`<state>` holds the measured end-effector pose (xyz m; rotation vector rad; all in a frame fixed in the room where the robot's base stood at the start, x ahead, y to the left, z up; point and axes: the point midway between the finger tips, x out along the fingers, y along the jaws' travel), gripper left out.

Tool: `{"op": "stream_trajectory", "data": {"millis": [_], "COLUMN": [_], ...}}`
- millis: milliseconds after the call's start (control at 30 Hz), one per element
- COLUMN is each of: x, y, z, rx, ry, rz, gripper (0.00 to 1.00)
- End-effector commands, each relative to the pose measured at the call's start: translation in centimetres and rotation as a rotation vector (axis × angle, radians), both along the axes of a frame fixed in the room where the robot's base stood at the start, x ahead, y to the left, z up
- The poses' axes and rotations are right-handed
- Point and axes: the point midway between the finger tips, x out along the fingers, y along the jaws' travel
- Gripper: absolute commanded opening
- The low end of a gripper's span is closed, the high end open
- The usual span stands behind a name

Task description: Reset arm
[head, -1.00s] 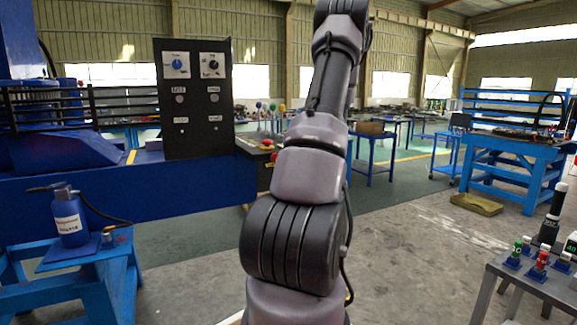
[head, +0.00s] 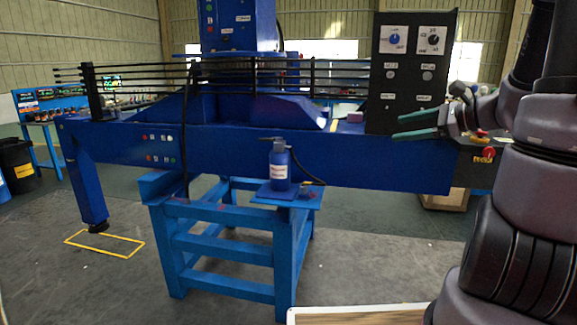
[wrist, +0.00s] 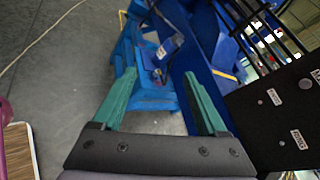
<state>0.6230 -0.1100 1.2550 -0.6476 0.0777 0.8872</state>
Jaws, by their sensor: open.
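My arm reaches up along the right of the head view. My gripper (head: 415,127) points left in front of the blue machine, just below the black control panel (head: 413,75). Its two green fingers are apart with nothing between them. The wrist view also shows my gripper (wrist: 160,100) open and empty, its fingers spread above the blue stand. The control panel fills the right of the wrist view (wrist: 285,115).
A blue machine bed (head: 240,155) crosses the head view. A blue bottle (head: 280,165) stands on a blue stand (head: 225,240) in front of it. A wooden-topped surface (head: 360,314) lies at the bottom edge.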

Motion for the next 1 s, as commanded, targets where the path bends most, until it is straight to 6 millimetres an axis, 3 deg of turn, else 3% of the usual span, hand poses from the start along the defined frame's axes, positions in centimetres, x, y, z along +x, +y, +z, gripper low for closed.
{"op": "stream_trajectory", "data": {"millis": [33,100,200,400,600,700,1000], "x": [-1.6,-4.1,-7.6,-12.7,-14.9,-15.3,-15.4], "y": [2.6,5.2,7.3,7.7,6.1,5.6,5.3], "z": [0.6,0.8,1.0,2.5,5.5,6.6,7.2], "rx": [-0.106,-0.26,-0.492,-0.973,-1.341,-1.44,-1.489], "ry": [-0.012,-0.023,-0.059,-0.21,-0.393,-0.452,-0.479], "rz": [0.108,0.244,0.413,0.651,0.735,0.741,0.743], "gripper": [0.75,0.75,0.75,0.75,0.75,0.75,0.75]}}
